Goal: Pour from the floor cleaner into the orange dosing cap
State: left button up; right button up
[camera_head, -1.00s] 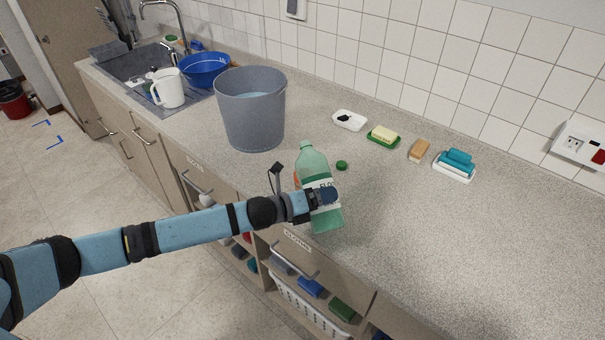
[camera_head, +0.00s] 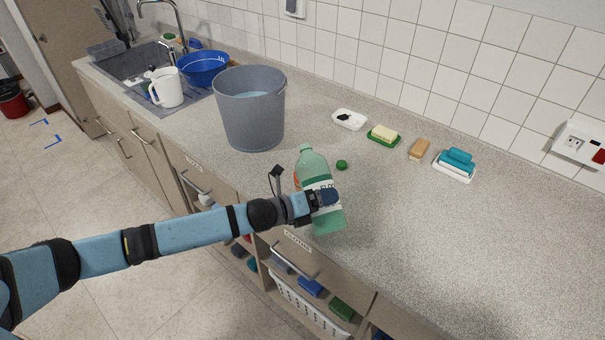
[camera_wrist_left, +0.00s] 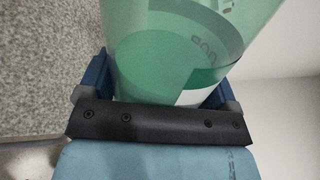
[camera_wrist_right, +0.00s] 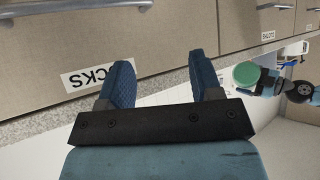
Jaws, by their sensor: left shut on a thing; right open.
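The floor cleaner is a translucent green bottle (camera_head: 314,165) with a white and green label, uncapped at the top as far as I can see. My left gripper (camera_head: 328,197) is shut on its lower half and holds it near the counter's front edge, leaning slightly left. It fills the left wrist view (camera_wrist_left: 180,45), with liquid inside. A sliver of orange, likely the orange dosing cap (camera_head: 296,177), shows just left of the bottle, which hides the rest. A green screw cap (camera_head: 341,165) lies on the counter. My right gripper (camera_wrist_right: 160,80) is open and empty, facing drawer fronts.
A grey bucket (camera_head: 250,118) of water stands behind and left of the bottle. A white jug (camera_head: 167,88) and blue basin (camera_head: 204,68) stand by the sink. The counter to the right is clear.

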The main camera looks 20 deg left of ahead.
pick_arm(q)
jog(key=shift+s+d+r, duration=0.2)
jog(key=shift+d, duration=0.1)
jog(key=shift+w+a+f, duration=0.1)
jog(key=shift+w+a, duration=0.05)
jog(key=shift+a, duration=0.05)
jog(key=shift+s+d, duration=0.2)
jog(key=shift+d, duration=0.05)
jog(key=shift+w+a+n, duration=0.1)
jog(key=shift+a+n, duration=0.1)
jog(key=shift+n, duration=0.1)
jog(key=shift+d, duration=0.25)
jog(key=shift+a+f, duration=0.1)
jog(key=shift+a, duration=0.05)
pick_arm(e)
jog(key=shift+w+a+r, duration=0.25)
jog(key=shift+w+a, duration=0.25)
jog(key=shift+a, duration=0.05)
pick_arm(q)
jog(key=shift+s+d, duration=0.2)
pick_arm(e)
jog(key=shift+d+f, duration=0.1)
